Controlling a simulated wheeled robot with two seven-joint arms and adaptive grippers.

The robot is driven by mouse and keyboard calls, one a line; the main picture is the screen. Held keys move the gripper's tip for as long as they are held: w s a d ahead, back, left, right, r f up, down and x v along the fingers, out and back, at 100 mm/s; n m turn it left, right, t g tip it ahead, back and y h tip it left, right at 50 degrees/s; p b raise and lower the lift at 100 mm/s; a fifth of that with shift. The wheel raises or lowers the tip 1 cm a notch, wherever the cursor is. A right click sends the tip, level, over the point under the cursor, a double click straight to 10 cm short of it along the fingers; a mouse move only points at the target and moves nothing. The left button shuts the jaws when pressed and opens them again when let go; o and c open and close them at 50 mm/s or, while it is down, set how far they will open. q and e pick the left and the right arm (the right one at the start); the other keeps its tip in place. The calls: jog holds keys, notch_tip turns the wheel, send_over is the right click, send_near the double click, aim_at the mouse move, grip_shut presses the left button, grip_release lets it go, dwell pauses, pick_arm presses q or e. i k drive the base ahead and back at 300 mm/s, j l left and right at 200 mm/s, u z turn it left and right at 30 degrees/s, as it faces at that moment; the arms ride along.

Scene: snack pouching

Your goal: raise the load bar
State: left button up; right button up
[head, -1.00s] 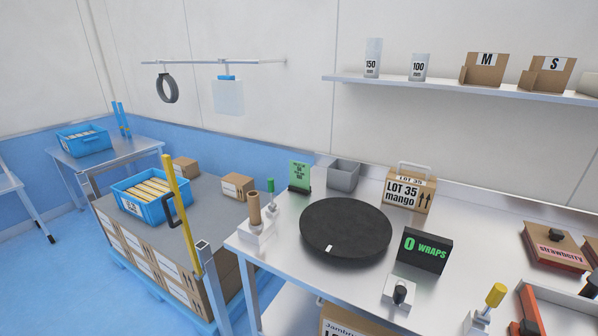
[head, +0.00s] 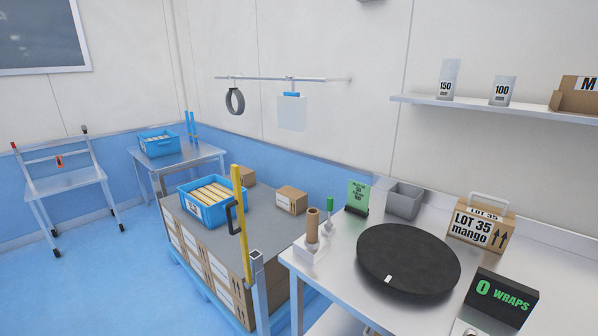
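A yellow bar (head: 239,188) with a black handle stands nearly upright at the front right edge of the stacked cartons, and I take it to be the load bar. Its lower end meets a grey metal post (head: 259,285) beside the steel table. A blue crate (head: 206,214) of yellow-topped packs sits on the grey top of the cartons, just behind the bar. Neither of my grippers is in the head view.
The steel table (head: 340,302) at right carries a black round turntable (head: 430,272), a "0 WRAPS" display (head: 501,296) and a LOT 35 mango box (head: 480,226). Another blue crate (head: 159,142) sits on a back table.

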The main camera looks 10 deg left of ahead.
aim_at(59, 162)
jog(key=i+j, duration=0.1)
jog(key=j, duration=0.5)
jog(key=i+j, duration=0.1)
jog(key=j, duration=1.05)
jog(key=i+j, duration=0.15)
jog(key=j, duration=0.45)
jog(key=i+j, duration=0.1)
jog(key=j, duration=0.5)
jog(key=i+j, duration=0.1)
jog(key=j, duration=0.5)
jog(key=i+j, duration=0.1)
jog(key=j, duration=1.85)
jog(key=i+j, duration=0.15)
jog(key=j, duration=0.8)
jog(key=i+j, duration=0.1)
jog(key=j, duration=0.9)
